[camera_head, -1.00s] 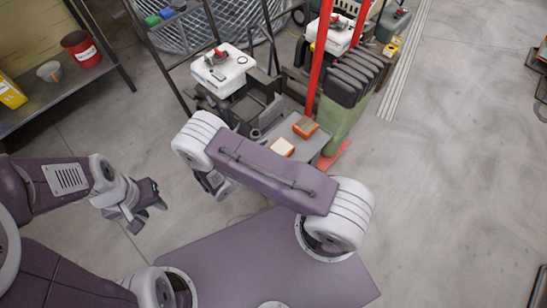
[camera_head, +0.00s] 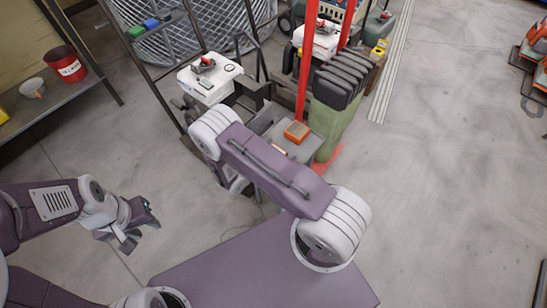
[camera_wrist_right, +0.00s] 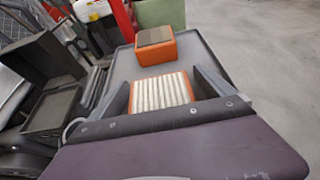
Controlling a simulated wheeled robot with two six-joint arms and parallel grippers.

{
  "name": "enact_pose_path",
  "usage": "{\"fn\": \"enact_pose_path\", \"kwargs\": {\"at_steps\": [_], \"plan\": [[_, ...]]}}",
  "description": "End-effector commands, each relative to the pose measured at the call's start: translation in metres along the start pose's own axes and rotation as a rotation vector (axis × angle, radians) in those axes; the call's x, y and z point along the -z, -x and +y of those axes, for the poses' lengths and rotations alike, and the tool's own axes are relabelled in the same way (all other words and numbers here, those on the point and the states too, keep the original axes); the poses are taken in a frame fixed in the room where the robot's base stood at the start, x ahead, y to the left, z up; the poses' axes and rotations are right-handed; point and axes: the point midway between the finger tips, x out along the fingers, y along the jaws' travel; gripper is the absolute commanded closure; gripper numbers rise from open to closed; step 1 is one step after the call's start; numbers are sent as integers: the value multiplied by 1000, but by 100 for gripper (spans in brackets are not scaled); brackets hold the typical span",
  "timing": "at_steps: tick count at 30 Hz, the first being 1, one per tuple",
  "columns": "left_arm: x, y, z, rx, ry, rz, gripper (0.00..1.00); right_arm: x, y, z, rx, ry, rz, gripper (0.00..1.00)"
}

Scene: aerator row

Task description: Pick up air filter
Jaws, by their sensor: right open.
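An air filter with white pleats and an orange frame (camera_wrist_right: 160,91) lies on a grey tray (camera_wrist_right: 121,68) in the right wrist view. My right gripper (camera_wrist_right: 162,84) is open, with one finger on each side of the filter; I cannot tell whether they touch it. In the head view only a small part of the filter (camera_head: 278,148) shows past my right arm, and that gripper is mostly hidden. A second orange block with a dark top (camera_wrist_right: 156,46) sits behind it on the tray, also seen in the head view (camera_head: 297,132). My left gripper (camera_head: 137,226) is open and empty over the floor.
A white-topped engine (camera_head: 209,75) stands behind the tray. A red upright post (camera_head: 306,65) and a green tank with black ribs (camera_head: 332,108) rise beside it. A shelf with a red can (camera_head: 65,64) is at left.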

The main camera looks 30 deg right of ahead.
Motion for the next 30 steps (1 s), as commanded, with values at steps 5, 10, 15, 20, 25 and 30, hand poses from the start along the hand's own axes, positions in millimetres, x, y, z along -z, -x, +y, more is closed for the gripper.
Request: {"fn": "enact_pose_path", "kwargs": {"at_steps": [5, 10, 15, 20, 25, 30], "plan": [[0, 1, 0, 0, 0, 0, 64, -1, 0, 0, 0, 0, 0, 13], [0, 1, 0, 0, 0, 0, 64, -1, 1, 0, 0, -1, 0, 60], [0, 1, 0, 0, 0, 0, 64, -1, 1, 0, 0, -1, 0, 73], [0, 3, 0, 0, 0, 0, 64, -4, 2, 0, 0, -1, 0, 73], [2, 14, 0, 0, 0, 0, 64, -23, 10, 0, 0, -3, 0, 73], [3, 30, 1, 0, 0, 0, 64, -50, 22, -15, 2, 4, -1, 73]]}}
